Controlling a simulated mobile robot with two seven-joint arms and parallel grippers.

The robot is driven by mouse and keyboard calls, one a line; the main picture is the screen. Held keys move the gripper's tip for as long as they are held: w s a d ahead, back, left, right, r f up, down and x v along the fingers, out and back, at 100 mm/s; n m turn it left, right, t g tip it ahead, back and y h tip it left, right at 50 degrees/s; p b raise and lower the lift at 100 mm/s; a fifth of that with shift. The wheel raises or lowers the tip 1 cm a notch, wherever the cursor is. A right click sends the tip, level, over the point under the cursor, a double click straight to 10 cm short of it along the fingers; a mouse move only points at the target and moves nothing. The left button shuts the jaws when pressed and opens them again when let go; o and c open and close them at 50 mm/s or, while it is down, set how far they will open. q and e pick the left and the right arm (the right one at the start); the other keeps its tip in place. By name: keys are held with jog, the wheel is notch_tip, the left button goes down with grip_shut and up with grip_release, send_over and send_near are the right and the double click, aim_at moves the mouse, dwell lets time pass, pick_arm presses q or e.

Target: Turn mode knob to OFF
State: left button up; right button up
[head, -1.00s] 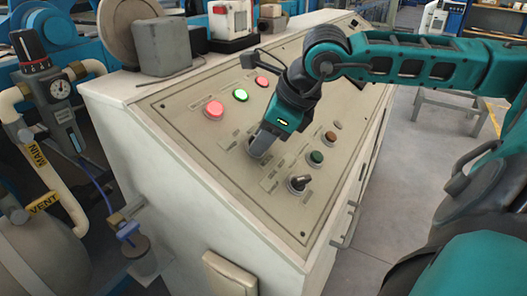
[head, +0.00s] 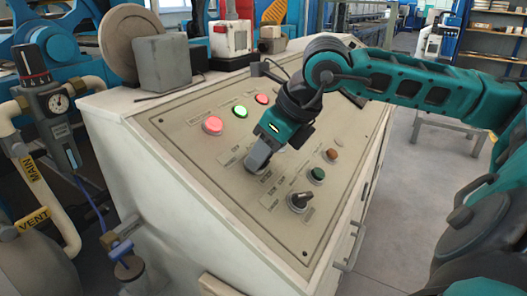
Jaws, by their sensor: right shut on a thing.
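The sloped control panel (head: 180,150) on the white cabinet fills the middle of the head view. My right gripper (head: 256,162) reaches down onto the panel's middle and is shut on a knob there. The knob is mostly hidden by the fingers, so its pointer direction cannot be told. Small labels surround it but are too blurred to read. A second dark rotary knob (head: 299,201) stands lower on the panel, untouched. My left gripper is not in view.
Red (head: 213,125) and green (head: 240,111) lamps glow near the panel's upper left. A dark green button (head: 316,174) and a brown button (head: 331,155) are close to the right of the gripper. A grey box (head: 168,63) stands on the cabinet top.

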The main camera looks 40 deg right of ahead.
jog(key=o, duration=0.7)
jog(key=shift+r, duration=0.1)
jog(key=shift+s+d+r+b, duration=0.2)
jog(key=shift+s+r+b, duration=0.1)
jog(key=shift+r+b, duration=0.1)
pick_arm(q)
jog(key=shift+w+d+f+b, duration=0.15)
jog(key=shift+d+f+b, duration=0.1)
jog(key=shift+b, duration=0.1)
pick_arm(e)
jog(key=v, duration=1.1)
jog(key=shift+s+r, duration=0.2)
jog(key=shift+r, duration=0.15)
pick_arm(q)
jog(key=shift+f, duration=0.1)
pick_arm(e)
jog(key=shift+a, duration=0.1)
